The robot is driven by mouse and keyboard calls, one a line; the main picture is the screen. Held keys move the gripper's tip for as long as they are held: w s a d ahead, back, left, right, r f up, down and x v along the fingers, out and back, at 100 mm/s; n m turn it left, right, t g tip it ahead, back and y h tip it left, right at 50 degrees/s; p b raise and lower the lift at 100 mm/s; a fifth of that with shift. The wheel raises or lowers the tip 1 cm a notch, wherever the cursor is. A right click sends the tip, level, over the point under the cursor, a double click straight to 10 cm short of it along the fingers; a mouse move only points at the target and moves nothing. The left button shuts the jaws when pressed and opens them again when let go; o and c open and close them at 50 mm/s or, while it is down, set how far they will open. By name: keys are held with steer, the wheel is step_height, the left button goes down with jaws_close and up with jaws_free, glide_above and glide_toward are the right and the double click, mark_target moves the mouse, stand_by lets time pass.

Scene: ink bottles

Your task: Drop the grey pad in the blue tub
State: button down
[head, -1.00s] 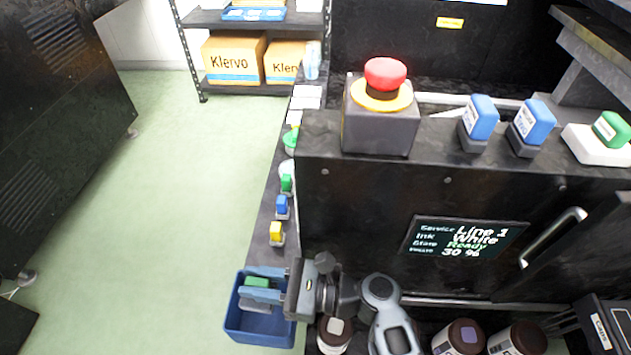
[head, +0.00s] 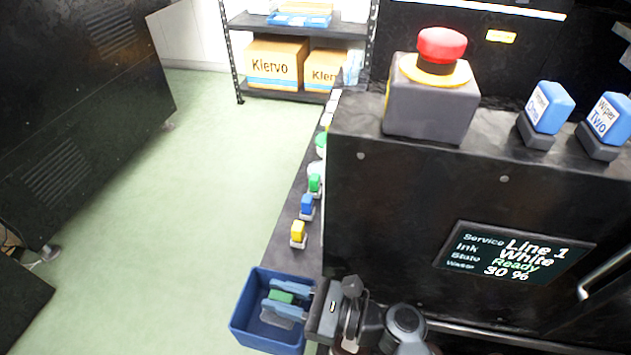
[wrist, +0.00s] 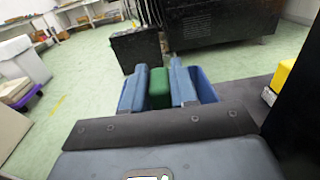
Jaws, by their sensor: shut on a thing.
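My gripper (head: 279,298) is shut on a small block with a green top (head: 281,296); a grey part, which looks like the grey pad (head: 276,319), shows below the fingers in the head view. The blue tub (head: 243,320) is under the gripper, and the held pad is over its opening. I cannot tell how far the pad is above the tub floor. In the wrist view the green top (wrist: 160,88) sits between the two blue-grey fingers, with the tub wall (wrist: 205,86) behind them; the grey part is hidden there.
Small yellow (head: 298,232), blue (head: 307,205) and green (head: 315,184) blocks stand in a row on the dark ledge beyond the tub. A black machine with a screen (head: 515,252) and a red button (head: 441,45) rises to the right. Green floor lies open at left.

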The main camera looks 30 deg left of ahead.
steer(key=c, duration=0.8)
jaws_free()
steer(key=shift+w+d+p, duration=0.2)
steer(key=shift+w+d, duration=0.05)
steer(key=shift+d, duration=1.05)
steer(key=shift+w+d+p, duration=0.15)
steer(key=shift+w+d, duration=0.1)
steer(key=shift+d, duration=1)
steer(key=shift+w+d+p, duration=0.2)
steer(key=shift+w+d, duration=0.05)
steer(key=shift+d, duration=1.05)
steer(key=shift+s, duration=0.1)
